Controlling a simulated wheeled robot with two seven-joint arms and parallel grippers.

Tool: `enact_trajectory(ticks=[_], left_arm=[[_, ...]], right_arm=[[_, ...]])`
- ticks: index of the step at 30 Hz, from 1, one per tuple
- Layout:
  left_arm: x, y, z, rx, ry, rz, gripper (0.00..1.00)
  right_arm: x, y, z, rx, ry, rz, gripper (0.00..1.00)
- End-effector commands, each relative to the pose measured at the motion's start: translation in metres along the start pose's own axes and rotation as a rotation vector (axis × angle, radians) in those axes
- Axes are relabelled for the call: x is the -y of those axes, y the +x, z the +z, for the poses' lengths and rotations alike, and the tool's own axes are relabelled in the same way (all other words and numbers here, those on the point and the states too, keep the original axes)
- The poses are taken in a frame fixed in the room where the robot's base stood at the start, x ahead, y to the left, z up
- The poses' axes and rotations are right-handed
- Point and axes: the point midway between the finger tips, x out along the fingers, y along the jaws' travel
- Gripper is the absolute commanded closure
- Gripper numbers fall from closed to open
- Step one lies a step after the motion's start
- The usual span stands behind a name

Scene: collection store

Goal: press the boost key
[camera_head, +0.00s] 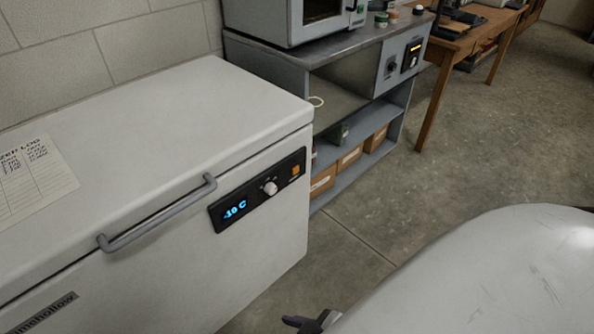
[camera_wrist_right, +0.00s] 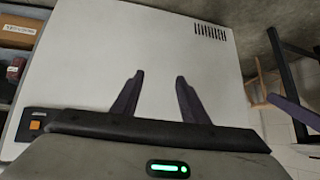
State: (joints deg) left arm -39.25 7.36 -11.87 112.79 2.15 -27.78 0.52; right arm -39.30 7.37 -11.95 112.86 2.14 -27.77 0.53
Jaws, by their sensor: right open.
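The white chest freezer (camera_head: 150,250) fills the left of the head view. Its black control panel (camera_head: 225,218) carries a blue display reading about -10 C, a round white knob (camera_head: 270,188) and a small square orange key (camera_head: 295,170) at the right end. The key's label is too small to read. The orange key also shows in the right wrist view (camera_wrist_right: 35,126), at the lower left. My right gripper (camera_wrist_right: 158,84) is open and empty in front of the freezer's white side, apart from the key. In the head view only a dark fingertip shows at the bottom edge. My left gripper is out of view.
A handle bar (camera_head: 155,215) sticks out from the freezer lid's front. A paper log (camera_head: 35,180) lies on the lid. A grey shelf bench (camera_head: 330,130) with cardboard boxes stands beyond. A wooden table (camera_head: 465,45) is farther off. Open floor lies right of the freezer.

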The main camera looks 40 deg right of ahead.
Motion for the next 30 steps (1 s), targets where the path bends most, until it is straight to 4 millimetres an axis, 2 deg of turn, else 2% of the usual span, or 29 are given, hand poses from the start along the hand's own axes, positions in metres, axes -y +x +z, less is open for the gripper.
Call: enact_trajectory(ticks=[1, 6, 7, 30], left_arm=[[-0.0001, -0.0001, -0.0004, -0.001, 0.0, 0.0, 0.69], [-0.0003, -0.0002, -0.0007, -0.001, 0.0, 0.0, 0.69], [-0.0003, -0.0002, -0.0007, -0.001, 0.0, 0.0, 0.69], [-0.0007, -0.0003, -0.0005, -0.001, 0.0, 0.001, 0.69]], right_arm=[[-0.0001, 0.0001, -0.0002, 0.0, 0.0, 0.0, 0.69], [-0.0002, 0.0001, -0.0002, 0.0, 0.0, 0.0, 0.98], [-0.0002, 0.0001, -0.0002, 0.0, 0.0, 0.0, 1.0], [-0.0007, 0.0002, 0.0001, 0.0, 0.0, 0.001, 1.0]])
